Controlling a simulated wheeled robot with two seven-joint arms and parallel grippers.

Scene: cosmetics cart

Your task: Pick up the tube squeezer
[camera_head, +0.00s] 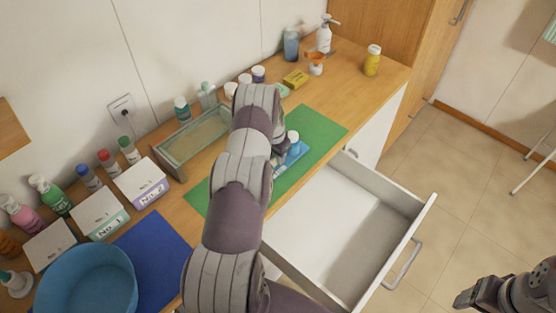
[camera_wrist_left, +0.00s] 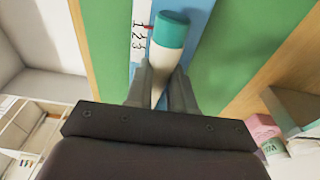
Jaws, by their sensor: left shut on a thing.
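In the left wrist view a white tube-shaped thing with a teal end (camera_wrist_left: 170,38) stands between the fingers of my left gripper (camera_wrist_left: 162,88), which is shut on it. I cannot tell for sure whether this is the tube squeezer. Beside it lies a light-blue thing with a white strip marked "1 2 3" (camera_wrist_left: 140,38). In the head view my left gripper (camera_head: 279,155) is over the green mat (camera_head: 322,121), mostly hidden by my arm, next to the blue thing (camera_head: 295,154). My right gripper (camera_head: 468,297) is at the lower right, away from the counter; its fingers are unclear.
An open white drawer (camera_head: 345,235) juts out below the counter. A glass tray (camera_head: 180,155) lies behind my arm. White boxes (camera_head: 140,183), a blue bowl (camera_head: 88,285) and a blue mat (camera_head: 158,255) are at left. Several bottles line the wall. A yellow bottle (camera_head: 372,61) stands at far right.

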